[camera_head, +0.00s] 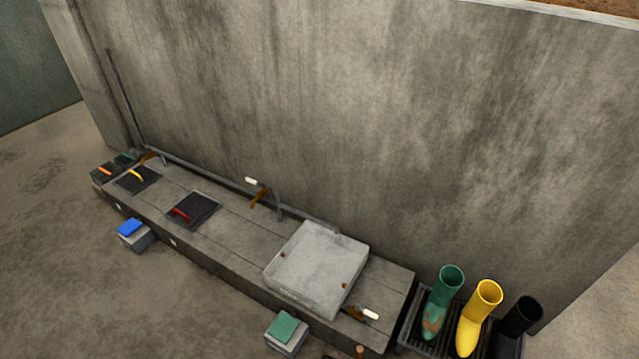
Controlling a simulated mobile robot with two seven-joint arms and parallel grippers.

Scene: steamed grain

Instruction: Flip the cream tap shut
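A brass tap (261,197) with a cream-white lever (251,181) sits on the grey pipe (220,181) along the wall, above the middle of the low bench. Its lever points up and left, away from the spout. A second brass fitting (352,313) with a similar cream-white lever (370,314) is at the front right of the large grey box. Its lever points right. I cannot tell from this view which of the two is the cream tap, or whether either is open. Neither of my grippers shows in the head view.
The low grey bench (240,236) carries a large grey box (318,268) and dark pads with a red handle (180,213) and a yellow handle (136,174). Green (444,296), yellow (480,312) and black boots stand on a rack at right. The floor in front is mostly clear.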

